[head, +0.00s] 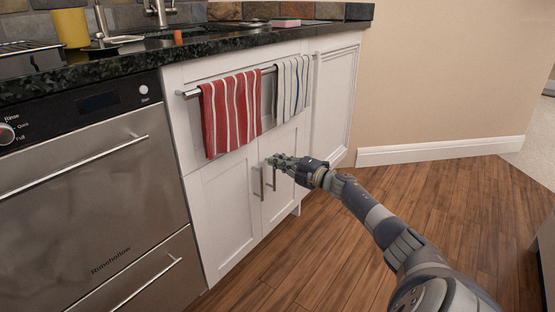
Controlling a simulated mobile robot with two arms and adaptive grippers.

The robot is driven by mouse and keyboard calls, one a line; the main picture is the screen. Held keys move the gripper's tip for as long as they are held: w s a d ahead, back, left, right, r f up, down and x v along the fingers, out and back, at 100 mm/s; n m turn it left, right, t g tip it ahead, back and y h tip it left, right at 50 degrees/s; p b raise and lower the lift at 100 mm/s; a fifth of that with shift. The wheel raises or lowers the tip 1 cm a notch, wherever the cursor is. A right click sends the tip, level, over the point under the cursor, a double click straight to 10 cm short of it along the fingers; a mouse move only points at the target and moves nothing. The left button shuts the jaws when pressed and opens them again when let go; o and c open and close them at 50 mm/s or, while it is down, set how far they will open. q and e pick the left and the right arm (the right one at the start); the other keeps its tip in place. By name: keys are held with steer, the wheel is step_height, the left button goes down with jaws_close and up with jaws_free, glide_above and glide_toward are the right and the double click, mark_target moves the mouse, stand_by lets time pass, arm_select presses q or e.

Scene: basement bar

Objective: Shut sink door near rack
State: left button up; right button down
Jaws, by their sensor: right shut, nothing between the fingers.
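The white sink cabinet stands below the dark counter, with a left door (225,218) and a right door (281,203), each with an upright bar handle near the middle seam. The left door looks flush. The right door looks nearly flush, but I cannot tell whether a small gap remains. A metal towel rack (187,93) runs across the cabinet above the doors. My right gripper (272,161) is shut and empty, at the top of the right door near the handles; I cannot tell whether it touches. My left gripper is not in view.
A red striped towel (231,112) and a white striped towel (293,88) hang on the rack. A steel dishwasher (90,190) stands at left. A dish rack (25,48) and yellow cup (70,28) are on the counter. The wooden floor (460,210) at right is clear.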

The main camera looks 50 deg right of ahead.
steer(key=s+d, duration=0.5)
steer(key=d, duration=0.2)
steer(key=shift+s+d, duration=0.2)
steer(key=shift+d, duration=0.1)
steer(key=shift+a, duration=0.1)
